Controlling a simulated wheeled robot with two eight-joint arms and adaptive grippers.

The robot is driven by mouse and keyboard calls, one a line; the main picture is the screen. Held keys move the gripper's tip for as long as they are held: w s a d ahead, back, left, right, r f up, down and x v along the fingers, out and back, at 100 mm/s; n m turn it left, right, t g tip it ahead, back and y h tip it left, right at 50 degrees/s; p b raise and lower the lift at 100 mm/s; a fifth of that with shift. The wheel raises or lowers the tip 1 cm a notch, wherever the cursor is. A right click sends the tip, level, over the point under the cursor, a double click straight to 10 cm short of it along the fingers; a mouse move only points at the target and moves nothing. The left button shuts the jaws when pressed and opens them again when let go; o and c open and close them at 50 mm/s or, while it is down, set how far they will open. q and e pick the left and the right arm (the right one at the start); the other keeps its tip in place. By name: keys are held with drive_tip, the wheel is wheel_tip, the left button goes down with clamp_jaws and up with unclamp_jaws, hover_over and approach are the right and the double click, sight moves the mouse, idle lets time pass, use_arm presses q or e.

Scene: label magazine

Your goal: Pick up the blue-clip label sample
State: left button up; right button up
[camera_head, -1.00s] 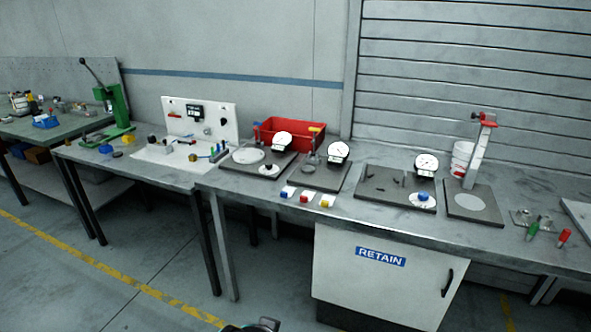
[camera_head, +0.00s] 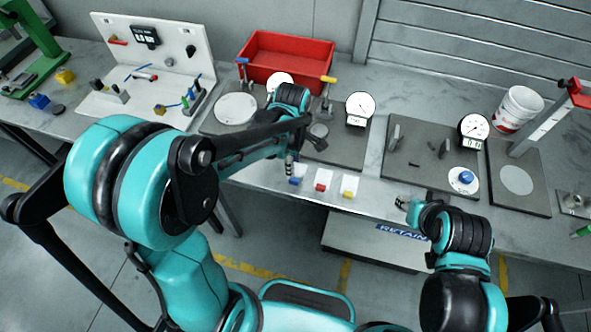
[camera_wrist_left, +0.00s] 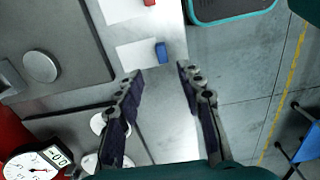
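The blue-clip label sample is a white card with a small blue clip (camera_head: 296,181) at the front edge of the bench. In the left wrist view its blue clip (camera_wrist_left: 161,52) and white card (camera_wrist_left: 137,54) lie just beyond the fingertips. My left gripper (camera_head: 290,166) hangs over this sample in the head view. Its two dark fingers (camera_wrist_left: 163,78) are spread, with nothing between them. A red-clip sample (camera_head: 322,186) and a yellow-clip sample (camera_head: 349,187) lie to its right. My right gripper (camera_head: 404,203) is near the bench's front edge; its fingers are too small to read.
A red bin (camera_head: 287,58) stands behind the samples. Gauge stands with a dial (camera_head: 359,105) and another dial (camera_head: 474,127) are on the bench. A white bucket (camera_head: 518,107) stands at the right. A white panel (camera_head: 152,45) stands at the left.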

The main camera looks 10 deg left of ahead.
sight(297, 172)
use_arm(q)
wheel_tip(297, 172, down, 7)
drive_tip(key=b, duration=0.2)
drive_tip(key=shift+s+f+b, duration=0.15)
drive_tip(key=shift+f+b, duration=0.05)
drive_tip(key=shift+b, duration=0.15)
clamp_jaws()
